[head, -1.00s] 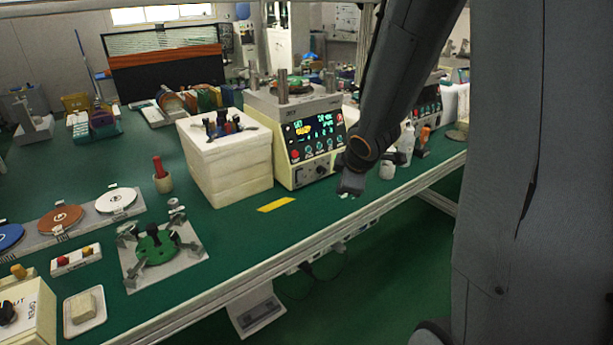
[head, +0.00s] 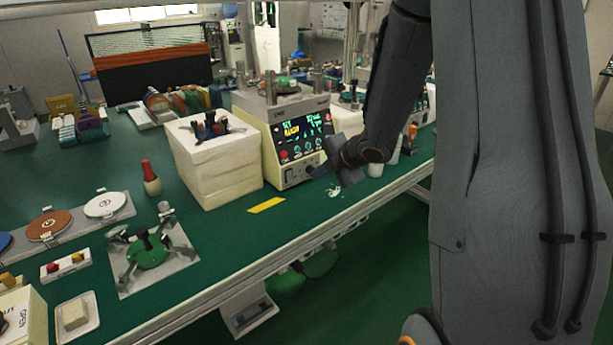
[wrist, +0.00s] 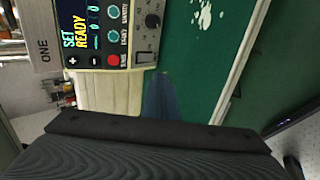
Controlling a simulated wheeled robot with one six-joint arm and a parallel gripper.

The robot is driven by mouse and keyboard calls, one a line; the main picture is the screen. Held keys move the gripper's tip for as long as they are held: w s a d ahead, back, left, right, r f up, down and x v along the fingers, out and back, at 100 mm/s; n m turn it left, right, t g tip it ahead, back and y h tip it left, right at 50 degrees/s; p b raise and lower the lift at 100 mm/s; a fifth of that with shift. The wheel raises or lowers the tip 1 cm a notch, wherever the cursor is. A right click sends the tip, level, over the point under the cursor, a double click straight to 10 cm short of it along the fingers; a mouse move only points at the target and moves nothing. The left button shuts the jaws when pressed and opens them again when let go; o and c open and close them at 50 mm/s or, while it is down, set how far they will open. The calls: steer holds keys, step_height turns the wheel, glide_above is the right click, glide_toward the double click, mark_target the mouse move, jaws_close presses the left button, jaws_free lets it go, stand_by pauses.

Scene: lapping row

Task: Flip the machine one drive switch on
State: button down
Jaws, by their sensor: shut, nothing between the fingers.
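Machine one (head: 280,135) is a cream box with a lit front panel, standing on the green bench. Its label ONE (wrist: 45,57) and a display (wrist: 85,25) reading SET READY show in the wrist view. A silver plate (wrist: 147,45) with a dark switch-like part sits at the panel's lower edge; it also shows in the head view (head: 293,174). The switch's position is too small to tell.
A white foam block (head: 215,165) stands left of the machine, and a yellow strip (head: 266,205) lies before it. The bench's front edge (head: 300,245) runs close by.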

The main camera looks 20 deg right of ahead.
glide_toward(290, 181)
step_height(290, 181, down, 3)
steer(key=shift+s+d+r, duration=0.1)
steer(key=shift+s, duration=0.05)
steer(key=w, duration=0.1)
steer(key=w+p, duration=0.1)
steer(key=w+a, duration=0.1)
steer(key=shift+f, duration=0.35)
steer(key=shift+w+a+f+p, duration=0.15)
steer(key=shift+w+a+p, duration=0.15)
steer(key=shift+w, duration=0.35)
steer(key=shift+d, duration=0.1)
